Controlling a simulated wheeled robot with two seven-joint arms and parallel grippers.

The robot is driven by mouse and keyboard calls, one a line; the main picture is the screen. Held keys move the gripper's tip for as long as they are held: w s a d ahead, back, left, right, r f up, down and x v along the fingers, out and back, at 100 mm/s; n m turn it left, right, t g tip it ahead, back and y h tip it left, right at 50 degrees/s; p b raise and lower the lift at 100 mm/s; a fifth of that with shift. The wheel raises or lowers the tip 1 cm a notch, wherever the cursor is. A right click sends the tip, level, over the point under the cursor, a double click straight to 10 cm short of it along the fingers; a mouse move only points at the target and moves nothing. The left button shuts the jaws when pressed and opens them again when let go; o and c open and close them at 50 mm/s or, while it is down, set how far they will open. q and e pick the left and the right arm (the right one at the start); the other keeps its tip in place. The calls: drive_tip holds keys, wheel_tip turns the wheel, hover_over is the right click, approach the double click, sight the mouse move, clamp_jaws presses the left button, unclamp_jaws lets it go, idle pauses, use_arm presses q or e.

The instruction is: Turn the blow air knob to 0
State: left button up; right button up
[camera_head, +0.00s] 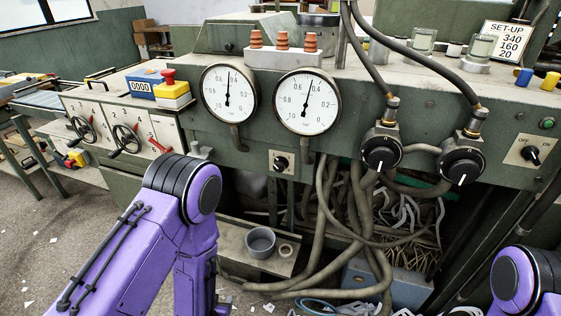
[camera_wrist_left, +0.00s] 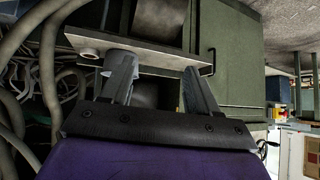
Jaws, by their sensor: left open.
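Two large black round knobs with white pointer marks hang below the panel's right part in the head view: a left knob (camera_head: 381,153) and a right knob (camera_head: 462,166). Their labels are too small to read, so I cannot tell which is the blow air knob. The left knob's mark points downward; the right knob's mark points down and slightly left. In the left wrist view my left gripper (camera_wrist_left: 157,85) is open, with its fingers apart and nothing visibly held. A pale shelf lies beyond the fingers. No knob shows clearly there. My right gripper is out of view.
Two white gauges (camera_head: 229,93) and (camera_head: 307,102) sit left of the knobs. A small black switch (camera_head: 281,162) is below them; an on/off switch (camera_head: 532,155) is at far right. Thick grey hoses (camera_head: 325,220) hang below. A grey cup (camera_head: 261,242) stands on a low shelf.

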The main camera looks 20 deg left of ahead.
use_arm(q)
drive_tip(key=w+d+r+m+t, duration=0.3)
drive_tip(key=w+r+t, duration=0.1)
drive_tip(key=w+r, duration=0.5)
drive_tip(key=m+t+h+p, duration=0.2)
drive_tip(key=m+t+h, duration=0.1)
drive_tip(key=m+t, duration=0.25)
approach(278, 169)
drive_tip(key=w+p, duration=0.2)
drive_tip(key=w, duration=0.7)
drive_tip(key=shift+w, duration=0.1)
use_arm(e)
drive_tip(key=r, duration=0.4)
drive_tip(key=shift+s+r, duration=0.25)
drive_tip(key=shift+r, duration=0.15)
use_arm(q)
drive_tip(key=c, duration=1)
drive_tip(key=shift+c, duration=0.2)
